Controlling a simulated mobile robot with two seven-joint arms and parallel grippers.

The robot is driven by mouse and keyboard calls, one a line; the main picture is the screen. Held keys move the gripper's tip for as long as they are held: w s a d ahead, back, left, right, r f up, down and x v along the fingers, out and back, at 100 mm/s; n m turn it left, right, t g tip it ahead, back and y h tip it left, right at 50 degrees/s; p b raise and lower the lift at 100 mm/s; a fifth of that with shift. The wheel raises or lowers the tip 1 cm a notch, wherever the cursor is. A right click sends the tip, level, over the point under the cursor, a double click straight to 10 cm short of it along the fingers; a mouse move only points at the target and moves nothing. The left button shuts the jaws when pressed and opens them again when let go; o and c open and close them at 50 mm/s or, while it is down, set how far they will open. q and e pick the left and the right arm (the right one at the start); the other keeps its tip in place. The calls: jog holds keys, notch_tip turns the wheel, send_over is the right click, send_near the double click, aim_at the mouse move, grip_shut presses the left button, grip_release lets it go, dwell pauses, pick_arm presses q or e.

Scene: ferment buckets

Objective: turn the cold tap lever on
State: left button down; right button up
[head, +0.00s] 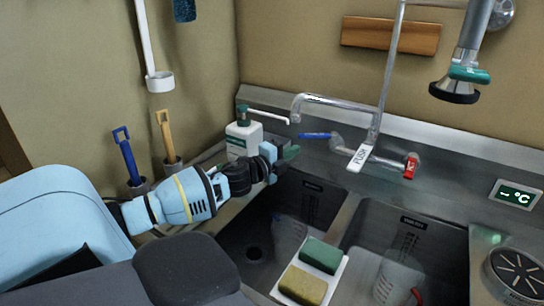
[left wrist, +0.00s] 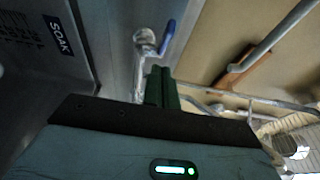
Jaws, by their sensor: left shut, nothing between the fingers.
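The blue cold tap lever (head: 316,136) sticks out to the left from the chrome tap body behind the sinks. In the left wrist view the blue lever (left wrist: 168,38) shows just beyond my fingertips, on its chrome valve. My left gripper (head: 291,153) is shut and empty, a little left of the lever and in front of it, apart from it as far as I can tell. Its dark green fingers (left wrist: 161,86) are together in the left wrist view. A red lever (head: 410,166) sits on the tap's right side. My right gripper is not in view.
A white soap bottle (head: 243,135) with a green pump stands just behind my left gripper. A chrome spout (head: 330,102) arches above the lever, and a white PUSH tag (head: 359,158) hangs beside it. Below, a white tray (head: 338,276) holds two sponges on the sink divider.

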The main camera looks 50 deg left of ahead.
pick_arm(q)
jog(key=shift+s+a+r, duration=0.1)
jog(key=shift+s+a, duration=0.25)
jog(key=shift+s, duration=0.55)
jog(key=shift+s+a+r, duration=0.1)
jog(key=shift+s+a, duration=0.3)
jog(key=shift+s, duration=0.55)
jog(key=shift+s+a, duration=0.35)
jog(key=shift+s, duration=0.55)
